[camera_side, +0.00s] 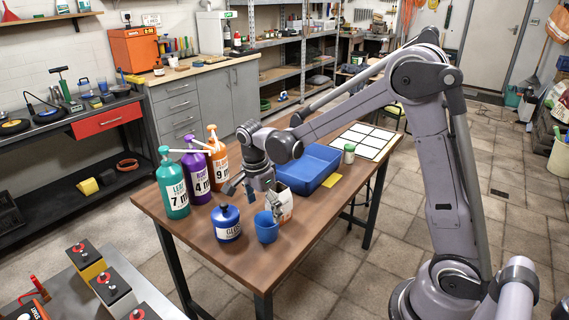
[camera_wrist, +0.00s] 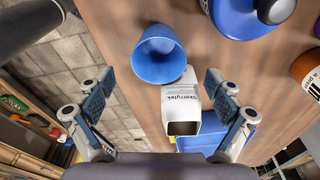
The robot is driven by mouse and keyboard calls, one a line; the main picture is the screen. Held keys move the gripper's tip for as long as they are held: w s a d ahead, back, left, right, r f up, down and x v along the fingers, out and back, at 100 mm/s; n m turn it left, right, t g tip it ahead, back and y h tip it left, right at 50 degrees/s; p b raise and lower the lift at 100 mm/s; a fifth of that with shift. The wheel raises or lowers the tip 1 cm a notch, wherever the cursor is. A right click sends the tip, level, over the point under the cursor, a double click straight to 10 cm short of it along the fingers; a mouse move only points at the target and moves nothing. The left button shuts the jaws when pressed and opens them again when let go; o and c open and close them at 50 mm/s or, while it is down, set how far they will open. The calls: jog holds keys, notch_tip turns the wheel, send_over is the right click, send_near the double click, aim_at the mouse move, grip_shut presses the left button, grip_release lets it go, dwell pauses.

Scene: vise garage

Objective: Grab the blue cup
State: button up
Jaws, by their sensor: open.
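The blue cup (camera_side: 266,228) stands on the wooden table near its front edge. In the wrist view the cup (camera_wrist: 160,58) shows its open mouth, ahead of the fingers and between their lines. My gripper (camera_side: 253,197) is open and empty, above the table and just behind the cup. In the wrist view its fingers (camera_wrist: 157,84) are spread wide, one on each side, and do not appear to touch the cup.
A white box (camera_wrist: 190,105) stands close beside the cup. A blue glue jar (camera_side: 228,224) is left of it. Teal (camera_side: 172,187), purple (camera_side: 195,175) and orange (camera_side: 217,160) pump bottles stand further left. A blue tray (camera_side: 308,170) lies behind. The table's front edge is near.

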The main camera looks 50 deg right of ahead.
aim_at(267, 221)
jog(key=shift+s+d+f, duration=0.1)
jog(key=shift+d+f, duration=0.1)
jog(key=shift+f, duration=1.15)
jog(key=shift+s+d+f, duration=0.1)
jog(key=shift+d+f, duration=0.05)
jog(key=shift+f, duration=1.2)
jog(key=c, duration=1.1)
